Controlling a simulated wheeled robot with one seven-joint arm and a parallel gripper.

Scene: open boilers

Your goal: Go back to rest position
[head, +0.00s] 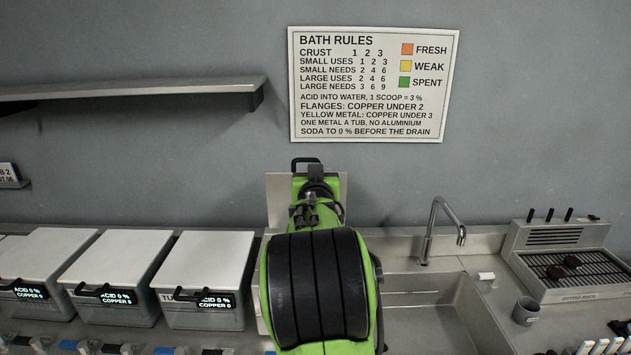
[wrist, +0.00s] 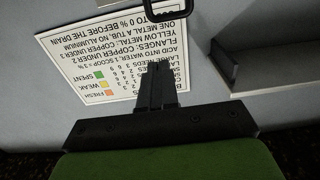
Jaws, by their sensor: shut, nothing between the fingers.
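My green and black arm reaches forward in the middle of the head view, and its body hides my fingers there. In the wrist view my gripper (wrist: 158,72) is shut and empty, its two black fingers together in front of the wall sign. A black loop handle (wrist: 166,10) shows beyond the fingertips, apart from them. In the head view a pale upright panel (head: 280,190), which looks like a raised tub lid, stands behind my arm with a black handle (head: 306,161) at its top. What lies under my arm is hidden.
Closed tubs (head: 205,262) with front handles and displays line the left. A shelf (head: 140,88) juts from the wall above them. The sign (head: 373,85) hangs on the wall. To the right are a sink (head: 430,300), a tap (head: 430,230), a cup (head: 525,311) and a grilled rack (head: 570,265).

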